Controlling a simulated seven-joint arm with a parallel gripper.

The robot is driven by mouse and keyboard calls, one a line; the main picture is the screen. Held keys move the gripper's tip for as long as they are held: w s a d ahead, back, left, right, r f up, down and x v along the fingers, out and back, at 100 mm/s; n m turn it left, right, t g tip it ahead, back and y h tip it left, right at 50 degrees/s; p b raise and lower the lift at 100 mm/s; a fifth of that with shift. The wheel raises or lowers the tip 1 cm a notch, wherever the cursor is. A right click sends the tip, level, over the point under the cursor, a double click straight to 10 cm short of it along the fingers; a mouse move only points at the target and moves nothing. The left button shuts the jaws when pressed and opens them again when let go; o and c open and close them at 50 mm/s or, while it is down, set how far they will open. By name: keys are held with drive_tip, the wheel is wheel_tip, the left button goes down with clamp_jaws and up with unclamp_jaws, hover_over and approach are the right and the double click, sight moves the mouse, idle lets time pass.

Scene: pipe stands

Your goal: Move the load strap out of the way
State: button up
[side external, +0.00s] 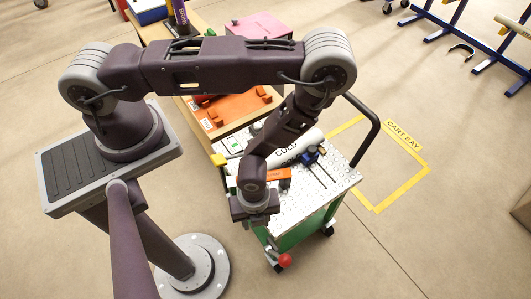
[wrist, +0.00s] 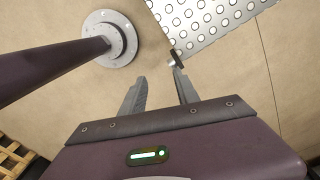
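A green cart with a white perforated top (side external: 305,205) stands under my arm. A white pipe marked COLD (side external: 287,152) lies on it. A blue piece (side external: 311,156) with thin dark bands sits by the pipe's right end, and an orange piece (side external: 278,175) lies beside my wrist. I cannot tell for certain which is the load strap. My gripper (side external: 255,212) is above the cart's near left edge, its fingers hidden in the side view. In the wrist view, my gripper (wrist: 159,74) is open with nothing between its fingers; a small dark piece (wrist: 177,61) shows at the cart's corner, by the right fingertip.
The cart has a black handle (side external: 372,125) and a red ball (side external: 285,260) low at its front. A wooden bench with an orange tray (side external: 235,108) and pink box (side external: 258,27) stands behind. The yellow-marked CART BAY (side external: 390,180) at right is empty floor. Blue racks (side external: 470,30) stand far right.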

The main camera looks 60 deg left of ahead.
drive_tip(key=shift+s+d, duration=0.15)
drive_tip(key=shift+d, duration=0.35)
drive_tip(key=shift+s+d, duration=0.15)
drive_tip(key=shift+d, duration=0.35)
drive_tip(key=shift+s+d, duration=0.25)
drive_tip(key=shift+d, duration=0.55)
drive_tip(key=shift+s+d, duration=0.2)
drive_tip(key=shift+d, duration=0.55)
drive_tip(key=shift+d, duration=0.1)
drive_tip(key=shift+s+d, duration=0.25)
drive_tip(key=shift+d, duration=0.5)
drive_tip(key=shift+s+d, duration=0.2)
drive_tip(key=shift+d, duration=0.55)
drive_tip(key=shift+s+d, duration=0.25)
drive_tip(key=shift+d, duration=0.55)
drive_tip(key=shift+s+d, duration=0.2)
drive_tip(key=shift+d, duration=0.6)
drive_tip(key=shift+s+d, duration=0.25)
drive_tip(key=shift+d, duration=0.55)
drive_tip(key=shift+s+d, duration=0.2)
drive_tip(key=shift+d, duration=0.55)
